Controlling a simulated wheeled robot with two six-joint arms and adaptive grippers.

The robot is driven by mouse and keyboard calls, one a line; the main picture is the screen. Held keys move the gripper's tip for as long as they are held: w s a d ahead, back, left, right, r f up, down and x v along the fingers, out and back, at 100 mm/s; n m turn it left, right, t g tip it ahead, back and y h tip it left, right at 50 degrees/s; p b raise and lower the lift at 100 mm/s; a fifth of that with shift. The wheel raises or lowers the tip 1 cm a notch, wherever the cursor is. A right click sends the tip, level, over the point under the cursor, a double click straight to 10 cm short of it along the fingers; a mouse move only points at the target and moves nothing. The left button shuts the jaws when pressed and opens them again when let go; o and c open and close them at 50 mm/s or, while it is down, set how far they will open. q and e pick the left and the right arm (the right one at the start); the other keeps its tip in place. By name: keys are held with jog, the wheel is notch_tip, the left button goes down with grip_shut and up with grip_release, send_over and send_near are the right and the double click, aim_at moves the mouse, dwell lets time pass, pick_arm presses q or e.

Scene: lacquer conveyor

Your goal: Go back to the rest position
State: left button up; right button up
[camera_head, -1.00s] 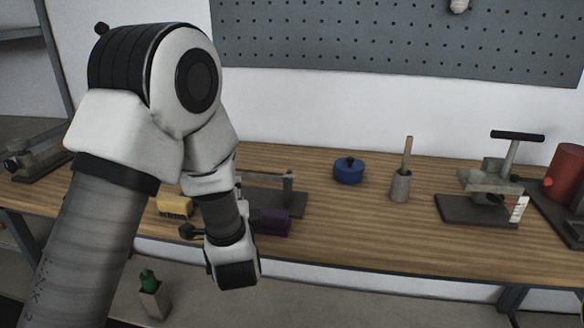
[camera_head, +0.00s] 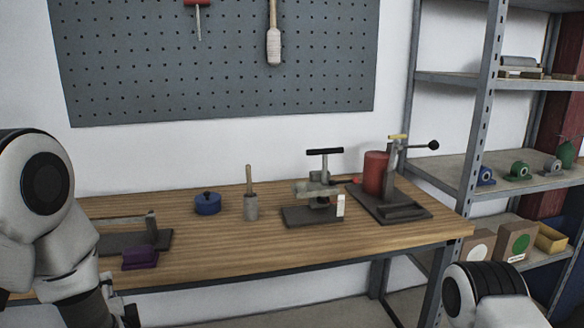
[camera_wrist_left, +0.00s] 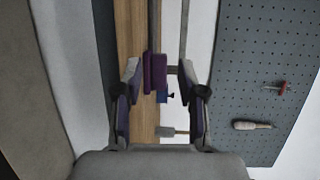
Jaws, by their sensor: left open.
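My left arm comes in at the left edge of the head view, and my left gripper (camera_head: 122,312) shows only partly at the bottom left, in front of the workbench (camera_head: 290,255). In the left wrist view the jaws of the left gripper (camera_wrist_left: 160,72) are spread apart with nothing between them. Beyond them a purple block (camera_wrist_left: 155,72) is seen against the bench. In the head view the purple block (camera_head: 140,257) lies at the bench's front left. Part of my right arm shows at the bottom right; its gripper is out of frame.
A metal shelf (camera_head: 440,78) stands right. A pegboard (camera_head: 220,60) hangs behind.

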pick_arm(q)
jog(key=s+d+f+g+h+p, duration=0.25)
jog(key=s+f, duration=0.25)
jog(key=f, duration=0.4)
jog(key=s+d+f+g+h+p, duration=0.1)
jog(key=s+f+g+h+p, duration=0.15)
jog(key=s+f, duration=0.45)
jog(key=s+d+f+n+g+h+p, duration=0.1)
jog(key=s+d+f+n+g+h, duration=0.1)
jog(key=s, duration=0.6)
jog(key=s+d+f+n+g+h+p, duration=0.1)
jog(key=s+d+f+n+g+h, duration=0.1)
jog(key=s+d+f+n+g, duration=0.3)
jog(key=s+f+n+g, duration=0.2)
jog(key=s+f+n, duration=0.1)
jog(key=s+n, duration=0.1)
jog(key=shift+d+f+h+p, duration=0.3)
jog(key=shift+f+p, duration=0.05)
jog(key=shift+p, duration=0.05)
jog(key=shift+o, duration=0.6)
jog(key=shift+s+n, duration=0.3)
jog(key=shift+n, duration=0.3)
jog(key=shift+w, duration=0.1)
